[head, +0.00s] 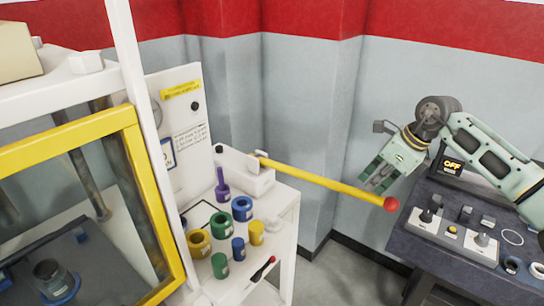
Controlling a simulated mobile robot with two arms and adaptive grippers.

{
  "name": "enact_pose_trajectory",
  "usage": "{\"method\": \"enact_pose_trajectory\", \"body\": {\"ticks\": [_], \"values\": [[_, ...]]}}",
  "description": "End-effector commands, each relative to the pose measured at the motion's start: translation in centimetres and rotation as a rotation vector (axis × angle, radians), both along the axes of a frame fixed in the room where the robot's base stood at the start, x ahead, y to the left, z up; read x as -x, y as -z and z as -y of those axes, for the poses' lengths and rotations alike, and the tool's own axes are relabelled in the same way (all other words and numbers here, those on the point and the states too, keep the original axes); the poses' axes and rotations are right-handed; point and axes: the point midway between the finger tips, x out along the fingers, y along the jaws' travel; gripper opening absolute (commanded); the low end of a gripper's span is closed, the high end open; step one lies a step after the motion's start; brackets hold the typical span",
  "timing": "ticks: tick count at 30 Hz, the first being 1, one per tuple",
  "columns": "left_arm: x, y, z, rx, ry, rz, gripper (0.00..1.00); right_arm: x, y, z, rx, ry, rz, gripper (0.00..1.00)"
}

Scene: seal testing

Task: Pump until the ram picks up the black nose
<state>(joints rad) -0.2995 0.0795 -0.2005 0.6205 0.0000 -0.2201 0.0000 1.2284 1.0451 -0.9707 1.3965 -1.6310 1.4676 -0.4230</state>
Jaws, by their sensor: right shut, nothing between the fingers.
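The yellow pump lever (325,182) reaches right from a white pump block (243,174) on the side shelf and ends in a red knob (391,204). My right gripper (377,178) is shut and empty, close to the lever just left of the knob. I cannot tell whether it touches the lever. The yellow-framed press (150,195) stands at the left. Inside it a dark round piece (50,274) sits by a blue ring (62,293); I cannot tell whether it is the black nose. The ram is not clearly visible. My left gripper is out of view.
Floor shows between.

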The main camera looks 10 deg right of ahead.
Motion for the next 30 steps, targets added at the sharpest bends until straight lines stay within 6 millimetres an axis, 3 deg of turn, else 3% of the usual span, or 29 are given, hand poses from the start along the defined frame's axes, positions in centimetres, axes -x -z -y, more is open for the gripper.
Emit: {"method": "enact_pose_trajectory", "body": {"ticks": [30], "values": [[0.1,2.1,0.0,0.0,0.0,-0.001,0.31,0.1,3.3,0.0,0.0,0.0,-0.001,0.0]]}}
